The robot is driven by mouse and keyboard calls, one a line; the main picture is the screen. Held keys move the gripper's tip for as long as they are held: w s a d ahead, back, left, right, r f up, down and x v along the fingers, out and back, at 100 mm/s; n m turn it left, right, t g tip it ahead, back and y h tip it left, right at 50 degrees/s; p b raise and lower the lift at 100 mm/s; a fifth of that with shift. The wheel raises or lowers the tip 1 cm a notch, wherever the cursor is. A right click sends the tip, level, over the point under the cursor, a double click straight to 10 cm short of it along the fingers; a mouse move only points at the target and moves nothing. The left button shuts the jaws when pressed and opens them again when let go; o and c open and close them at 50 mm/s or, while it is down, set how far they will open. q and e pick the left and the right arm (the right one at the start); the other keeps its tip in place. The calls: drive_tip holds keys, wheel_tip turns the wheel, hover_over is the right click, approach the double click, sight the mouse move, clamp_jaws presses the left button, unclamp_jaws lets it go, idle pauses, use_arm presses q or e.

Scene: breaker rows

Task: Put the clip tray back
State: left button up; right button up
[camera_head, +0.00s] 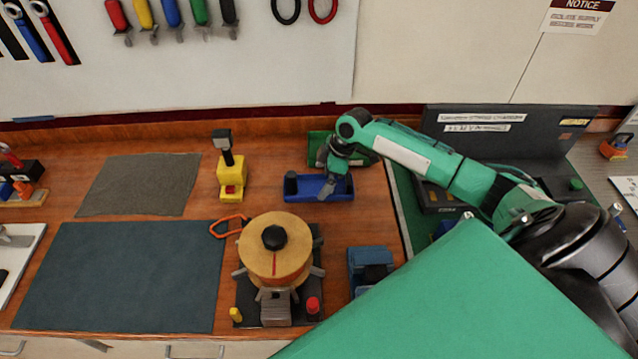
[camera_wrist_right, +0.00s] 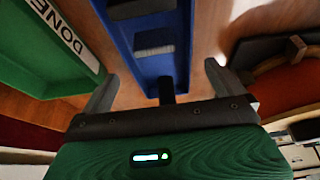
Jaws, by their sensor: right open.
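The clip tray is a long, narrow blue tray (camera_head: 345,190) on the wooden bench, with a dark upright post at its left end. My right gripper (camera_head: 328,185) is over this tray in the head view and hides part of it. In the right wrist view, the blue tray (camera_wrist_right: 180,66) holds grey blocks, and a dark stub extends from its near end. There, the open fingers of my right gripper (camera_wrist_right: 161,72) are on either side of the tray's near end, with gaps visible. My left gripper does not show.
A green tray (camera_wrist_right: 45,45) labelled DONE lies beside the blue tray. A round wooden fixture (camera_head: 275,250), a yellow device (camera_head: 231,180) and a blue block (camera_head: 368,265) stand nearby. The dark mat (camera_head: 120,275) and grey mat (camera_head: 140,185) are clear.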

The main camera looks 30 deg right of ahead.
drive_tip(key=b+v, duration=0.1)
drive_tip(key=v, duration=0.7)
drive_tip(key=shift+r+b, duration=0.3)
drive_tip(key=shift+s+f, duration=0.1)
